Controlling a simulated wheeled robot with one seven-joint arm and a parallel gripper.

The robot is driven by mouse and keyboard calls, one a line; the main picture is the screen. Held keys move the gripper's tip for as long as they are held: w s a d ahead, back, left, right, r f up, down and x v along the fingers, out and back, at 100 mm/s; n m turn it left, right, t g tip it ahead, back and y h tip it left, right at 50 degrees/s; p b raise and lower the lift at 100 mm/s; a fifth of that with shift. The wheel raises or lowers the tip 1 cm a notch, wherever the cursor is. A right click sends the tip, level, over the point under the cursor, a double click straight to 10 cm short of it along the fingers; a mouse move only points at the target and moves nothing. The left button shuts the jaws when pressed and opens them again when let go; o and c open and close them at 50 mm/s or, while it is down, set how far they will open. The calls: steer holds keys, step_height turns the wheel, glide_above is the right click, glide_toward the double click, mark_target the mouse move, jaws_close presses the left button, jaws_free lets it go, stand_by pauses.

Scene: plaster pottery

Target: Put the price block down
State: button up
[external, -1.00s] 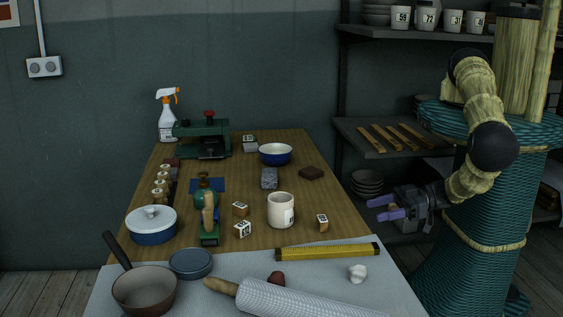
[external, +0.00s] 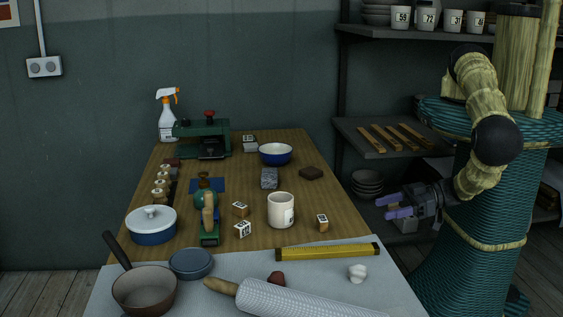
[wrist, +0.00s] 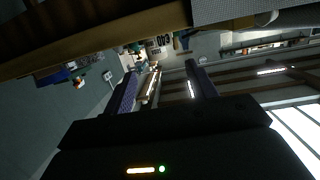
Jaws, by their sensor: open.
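Several small wooden blocks with white numbered faces stand on the wooden table; I cannot tell which is the price block. One block (external: 322,223) stands alone near the right edge. Another block (external: 242,229) and a third block (external: 240,209) stand close together left of the white mug (external: 280,211). My gripper (external: 394,205) is off the table's right side, beside the shelves, with its purple fingers apart and pointing left. In the wrist view, nothing is visible held between the fingers (wrist: 163,72).
A blue bowl (external: 275,155) and dark sponge-like block (external: 311,173) stand further back. A rack with bowls (external: 368,182) is behind my gripper.

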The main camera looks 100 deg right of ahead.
steer(key=w+r+m+g, duration=0.1)
steer(key=w+g, duration=0.1)
steer(key=w+a+r+m+g+h, duration=0.1)
steer(key=w+m+g, duration=0.1)
steer(key=w, duration=0.1)
steer(key=w+a+r+m+g, duration=0.1)
steer(key=w+g, duration=0.2)
steer(key=shift+a+r+m+h, duration=0.1)
steer(key=shift+r+m+h, duration=0.2)
steer(key=shift+h, duration=0.1)
steer(key=w+d+r+n+g+y, duration=0.1)
steer(key=d+r+n+g+y, duration=0.15)
steer(key=r, duration=0.65)
steer(key=d+r+n+g+y, duration=0.15)
steer(key=d+r, duration=0.25)
steer(key=r, duration=0.5)
steer(key=s+d+r+n+g+h, duration=0.1)
steer(key=s+d+r+g, duration=0.1)
steer(key=s+d+r, duration=0.4)
step_height(320, 180, up, 2)
steer(key=shift+d+r, duration=0.15)
steer(key=shift+d, duration=1)
steer(key=shift+o, duration=0.5)
